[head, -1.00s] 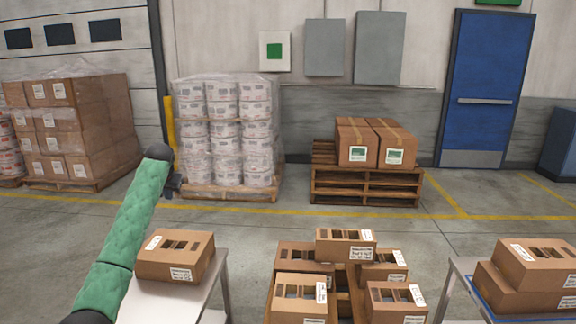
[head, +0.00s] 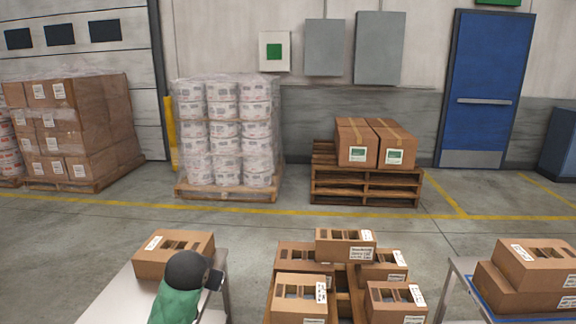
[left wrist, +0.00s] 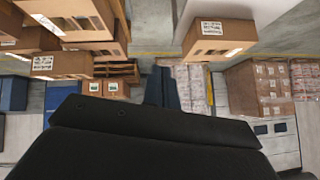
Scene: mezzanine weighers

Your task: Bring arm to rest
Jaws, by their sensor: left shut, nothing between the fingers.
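My left arm comes up from the bottom of the head view, with its green sleeve and dark wrist in front of the left table (head: 120,295). A small part of my left gripper (head: 216,279) shows just right of the wrist. In the left wrist view the left gripper's dark fingers (left wrist: 161,88) are together with nothing between them. A carton (head: 172,254) on the left table stands behind the wrist, partly hidden by it; I cannot tell how wide the gap is. My right arm and gripper are not in view.
Several cartons (head: 300,297) are stacked on a pallet right of the left table. Wrapped pallet loads (head: 228,130) and a wooden pallet stack (head: 365,187) stand farther back. Open floor lies between.

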